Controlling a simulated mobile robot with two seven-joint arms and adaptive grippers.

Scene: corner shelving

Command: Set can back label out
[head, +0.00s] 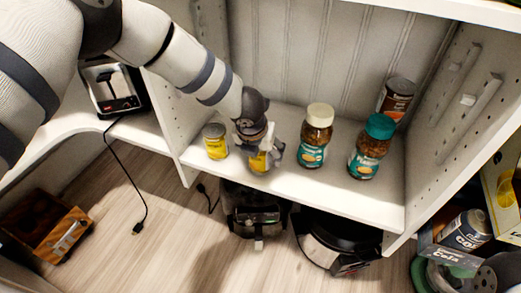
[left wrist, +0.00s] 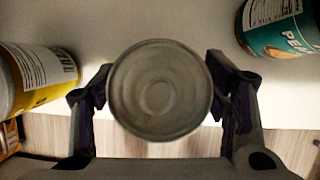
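A small yellow can (head: 257,163) stands upright at the front of the middle shelf. My left gripper (head: 259,146) comes down over it from above. In the left wrist view the can's round grey lid (left wrist: 160,90) fills the space between the fingers of the left gripper (left wrist: 160,95), which press against both sides. The held can's label is mostly hidden by the fingers. A second yellow can (head: 216,141) stands just left of it; in the left wrist view this can (left wrist: 40,78) shows a white printed panel. My right gripper is not clearly seen.
The shelf (head: 285,180) has a front edge close by. A toaster (head: 112,88) sits left beyond the divider.

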